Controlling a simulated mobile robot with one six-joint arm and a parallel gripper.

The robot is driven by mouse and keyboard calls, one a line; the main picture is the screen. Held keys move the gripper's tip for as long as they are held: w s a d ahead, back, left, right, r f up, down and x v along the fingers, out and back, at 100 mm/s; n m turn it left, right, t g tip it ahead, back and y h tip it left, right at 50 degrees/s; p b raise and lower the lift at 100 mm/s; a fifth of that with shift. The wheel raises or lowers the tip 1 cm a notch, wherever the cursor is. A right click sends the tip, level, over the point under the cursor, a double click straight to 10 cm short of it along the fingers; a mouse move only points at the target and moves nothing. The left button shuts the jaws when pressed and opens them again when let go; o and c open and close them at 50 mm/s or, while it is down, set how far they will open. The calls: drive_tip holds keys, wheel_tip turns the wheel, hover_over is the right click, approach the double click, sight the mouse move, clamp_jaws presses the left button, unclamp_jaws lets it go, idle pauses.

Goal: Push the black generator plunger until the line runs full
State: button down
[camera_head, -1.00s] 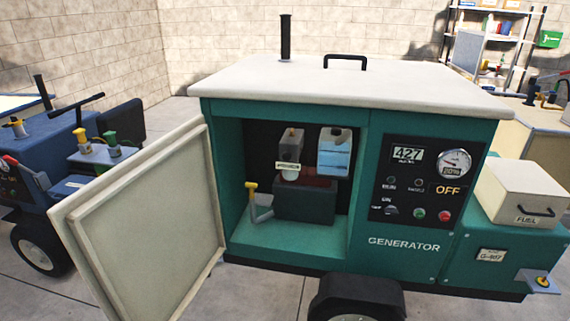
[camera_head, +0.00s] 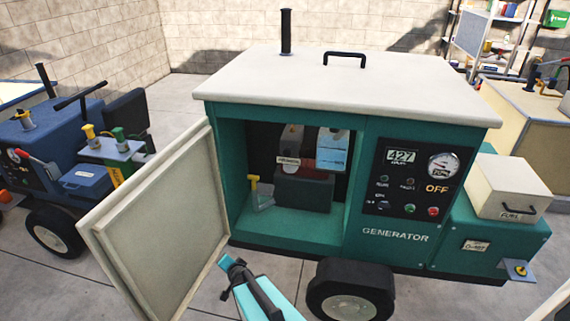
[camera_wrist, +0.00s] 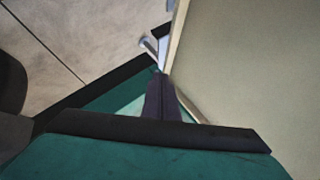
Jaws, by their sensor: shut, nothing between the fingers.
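The teal generator (camera_head: 395,236) stands in the middle of the head view, its front compartment open. I cannot pick out a black plunger for certain. Inside are a dark engine block (camera_head: 303,193), a pale blue-tinted container (camera_head: 332,150) and a yellow-topped lever (camera_head: 253,181). The pale door (camera_head: 160,225) is swung open to the left. My gripper (camera_head: 229,263) is low in front of the compartment, right of the door's lower edge, empty. In the wrist view my gripper (camera_wrist: 159,76) has its dark fingers together, with the door (camera_wrist: 240,70) close on the right.
The generator's panel reads 427 and OFF (camera_head: 437,188), beside a round gauge (camera_head: 443,166). A fuel box (camera_head: 510,185) sits at right. A wheel (camera_head: 350,292) stands below the compartment. A blue machine (camera_head: 75,150) is at left. Bare floor (camera_head: 205,300) lies before the door.

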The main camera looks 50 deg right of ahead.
drive_tip(key=s+d+r+m+h+p, duration=0.1)
drive_tip(key=d+r+m+h+p, duration=0.1)
drive_tip(key=d+r+m+h, duration=0.2)
drive_tip(key=s+d+r+m+h+p, duration=0.2)
drive_tip(key=d+r+m+h, duration=0.2)
drive_tip(key=d+r, duration=0.7)
drive_tip(key=s+d+r+m+t+h+p, duration=0.1)
drive_tip(key=d+r+m, duration=0.4)
drive_tip(key=r, duration=0.9)
drive_tip(key=s+d+h+p, duration=0.1)
drive_tip(key=d+h+p, duration=0.1)
drive_tip(key=d, duration=0.1)
drive_tip(key=shift+s+h, duration=0.25)
drive_tip(key=shift+h, duration=0.15)
drive_tip(key=shift+w+d, duration=0.1)
drive_tip(key=shift+d, duration=0.15)
drive_tip(key=b+x, duration=0.3)
drive_tip(key=b, duration=0.3)
drive_tip(key=shift+w+d+f+b, duration=0.1)
drive_tip(key=shift+w+d+b, duration=0.1)
drive_tip(key=shift+b, duration=0.2)
drive_tip(key=shift+w+d+b, duration=0.25)
drive_tip(key=shift+d+b, duration=0.1)
drive_tip(key=shift+b, duration=0.75)
